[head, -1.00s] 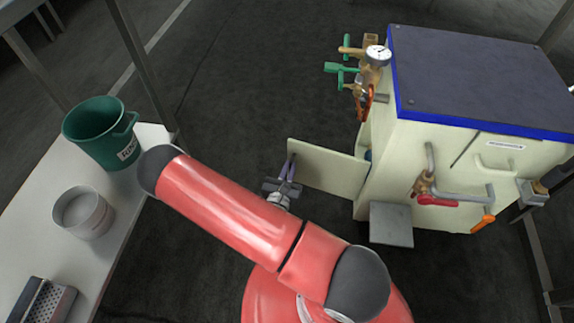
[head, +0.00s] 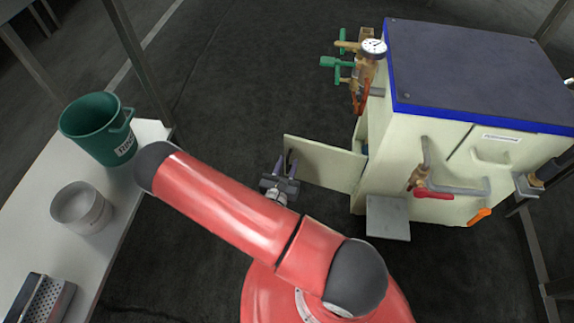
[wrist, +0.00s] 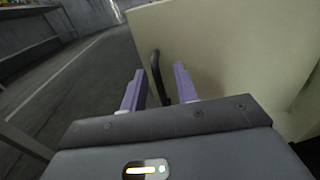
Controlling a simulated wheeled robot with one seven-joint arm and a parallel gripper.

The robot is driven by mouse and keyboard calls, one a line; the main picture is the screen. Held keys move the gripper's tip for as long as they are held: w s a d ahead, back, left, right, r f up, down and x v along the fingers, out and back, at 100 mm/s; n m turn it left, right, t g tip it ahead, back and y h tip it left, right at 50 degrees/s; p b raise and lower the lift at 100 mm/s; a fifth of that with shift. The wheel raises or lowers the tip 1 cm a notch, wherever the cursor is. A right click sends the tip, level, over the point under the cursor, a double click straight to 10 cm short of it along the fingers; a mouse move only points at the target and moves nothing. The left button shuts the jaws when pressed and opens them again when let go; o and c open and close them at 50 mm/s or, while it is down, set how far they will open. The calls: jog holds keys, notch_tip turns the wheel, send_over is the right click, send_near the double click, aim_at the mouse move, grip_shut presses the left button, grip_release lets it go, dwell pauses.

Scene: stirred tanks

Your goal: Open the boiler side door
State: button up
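The boiler (head: 480,80) is a cream box with a dark, blue-edged top at the right of the head view. Its side door (head: 328,166) stands swung out to the left from the boiler's left side. In the wrist view the cream door panel (wrist: 235,45) fills the right side, and a dark bar handle (wrist: 160,78) stands on it. My gripper (head: 285,165) is at the door's free end. Its purple fingers (wrist: 159,88) are apart, with the handle between them and visible gaps on both sides.
Brass valves and a gauge (head: 373,47) project above the door side. A grey plate (head: 388,218) juts out low at the boiler's near corner. A white table (head: 115,215) with a green bucket (head: 97,129) and a pot (head: 80,208) stands left. The floor beyond the door is clear.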

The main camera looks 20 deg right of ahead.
jog(key=v, duration=0.7)
jog(key=shift+s+a, duration=0.2)
jog(key=shift+s, duration=0.1)
jog(key=s+d+r+m+g+h+p, duration=0.1)
jog(key=s+d+r+m+g, duration=0.2)
jog(key=r+m+g, duration=0.65)
jog(key=s+d+r+m+g+p, duration=0.1)
jog(key=s+d+r+m+g, duration=0.2)
jog(key=r+m+g, duration=0.6)
jog(key=s+a+r+m+t+y, duration=0.2)
jog(key=r+m+t+y, duration=0.1)
jog(key=r, duration=0.4)
jog(key=s+a+r+m+t+y+p, duration=0.1)
jog(key=a+r+m+t+y, duration=0.1)
jog(key=r+y, duration=0.3)
jog(key=s+a+r+m+t+y+p, duration=0.1)
jog(key=s+a+r+m+t+y, duration=0.1)
jog(key=r, duration=0.7)
jog(key=m+t+y, duration=0.1)
jog(key=m+t, duration=0.1)
jog(key=m, duration=0.1)
jog(key=shift+s+r+t+y, duration=0.25)
jog(key=shift+s+t+y, duration=0.1)
jog(key=shift+y, duration=0.05)
